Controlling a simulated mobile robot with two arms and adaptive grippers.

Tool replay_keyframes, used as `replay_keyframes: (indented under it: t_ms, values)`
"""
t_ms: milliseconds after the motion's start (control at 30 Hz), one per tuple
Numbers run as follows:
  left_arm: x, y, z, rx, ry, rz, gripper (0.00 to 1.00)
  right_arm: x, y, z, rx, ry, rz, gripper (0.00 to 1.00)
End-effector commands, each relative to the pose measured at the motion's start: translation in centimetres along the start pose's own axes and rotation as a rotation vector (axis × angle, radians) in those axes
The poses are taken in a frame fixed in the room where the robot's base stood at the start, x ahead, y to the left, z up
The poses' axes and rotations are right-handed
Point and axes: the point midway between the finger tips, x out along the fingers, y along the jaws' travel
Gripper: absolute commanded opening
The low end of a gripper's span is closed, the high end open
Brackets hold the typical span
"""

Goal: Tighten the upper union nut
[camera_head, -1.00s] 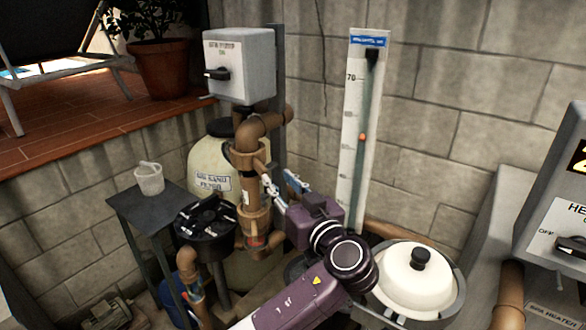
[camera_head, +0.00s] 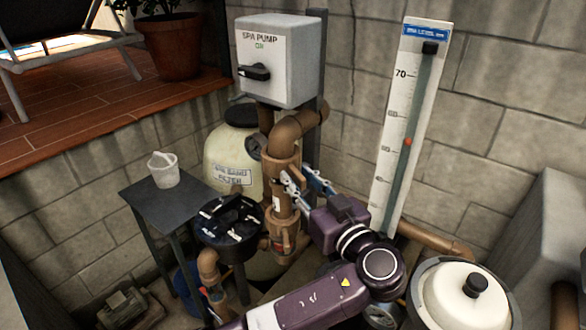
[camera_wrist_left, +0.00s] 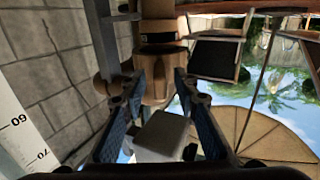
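The upper union nut (camera_head: 281,168) is a brown collar on the vertical brown pipe, below the elbow under the switch box. In the wrist view it (camera_wrist_left: 156,86) shows between the fingers. A lower brown collar (camera_head: 286,243) sits further down the same pipe. My left gripper (camera_head: 300,181) reaches in from the right of the pipe at the upper nut. In the wrist view the left gripper's fingers (camera_wrist_left: 156,92) are spread, one on each side of the nut. I cannot tell whether they touch it. My right gripper is not in view.
The grey spa pump switch box (camera_head: 278,60) is above the pipe. The sand filter (camera_head: 228,150) stands behind it. A dark table (camera_head: 150,205) with a white cup (camera_head: 163,171) is at left. The level board (camera_head: 398,150) and a white-lidded pot (camera_head: 466,295) are at right.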

Motion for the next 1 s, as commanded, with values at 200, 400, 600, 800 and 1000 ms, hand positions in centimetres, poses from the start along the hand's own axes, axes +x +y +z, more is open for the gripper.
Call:
replay_keyframes:
  t_ms: [200, 400, 600, 800, 1000]
  values:
    - [-0.1, 0.0, 0.0, 0.0, 0.0, 0.0, 0.28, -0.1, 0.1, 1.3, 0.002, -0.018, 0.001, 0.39]
    - [-0.1, 0.0, 0.0, 0.0, 0.0, 0.0, 0.14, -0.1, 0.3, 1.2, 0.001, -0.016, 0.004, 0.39]
    - [-0.1, 0.0, 0.0, 0.0, 0.0, 0.0, 0.0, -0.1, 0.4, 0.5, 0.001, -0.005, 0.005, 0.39]
    - [-0.1, 0.0, 0.0, 0.0, 0.0, 0.0, 0.0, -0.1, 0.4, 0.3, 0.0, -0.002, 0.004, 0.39]
    - [0.2, -0.1, 0.2, 0.001, 0.0, 0.005, 0.0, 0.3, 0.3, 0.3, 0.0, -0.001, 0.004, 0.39]
